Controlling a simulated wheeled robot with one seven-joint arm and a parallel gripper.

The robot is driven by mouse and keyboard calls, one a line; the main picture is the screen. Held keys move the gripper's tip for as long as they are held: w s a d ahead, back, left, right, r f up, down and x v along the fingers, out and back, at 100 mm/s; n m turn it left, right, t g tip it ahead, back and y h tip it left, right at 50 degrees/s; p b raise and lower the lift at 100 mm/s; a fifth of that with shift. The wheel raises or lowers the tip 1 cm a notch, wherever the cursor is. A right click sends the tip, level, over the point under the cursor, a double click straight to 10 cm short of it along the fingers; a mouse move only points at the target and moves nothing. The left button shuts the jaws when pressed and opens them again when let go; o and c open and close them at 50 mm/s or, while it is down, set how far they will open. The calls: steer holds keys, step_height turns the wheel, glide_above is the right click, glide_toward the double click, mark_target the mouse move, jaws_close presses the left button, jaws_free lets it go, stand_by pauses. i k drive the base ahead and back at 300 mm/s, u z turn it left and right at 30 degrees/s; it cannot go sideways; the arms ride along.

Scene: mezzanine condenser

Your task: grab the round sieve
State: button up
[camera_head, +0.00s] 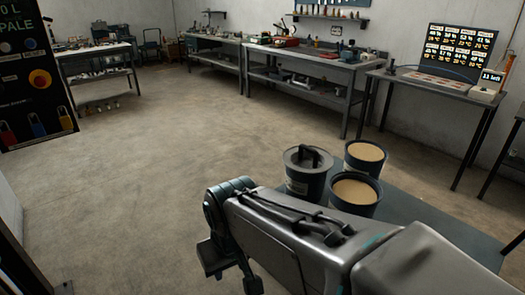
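I cannot make out a round sieve for certain. Three round dark containers stand on a dark table at the lower right: two tan-topped ones, rear (365,157) and front (354,193), and a left one (305,178) with a grey top and a dark bar-like piece on it. I cannot tell whether any of them is the sieve. My arm reaches in from the lower right, in front of the containers. My gripper (230,272) seems to hang at its left end, over the floor and apart from the containers. Its fingers are dark and unclear.
The dark table (425,212) is partly hidden by my arm. Cluttered workbenches (313,62) line the back wall. A side table (440,86) with a display board stands at the right. A dark panel (35,80) stands at the left. The middle floor is clear.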

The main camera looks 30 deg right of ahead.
mark_target(303, 159)
steer(key=i, duration=3.45)
steer(key=z, duration=3.8)
steer(key=i, duration=0.5)
steer(key=z, duration=0.1)
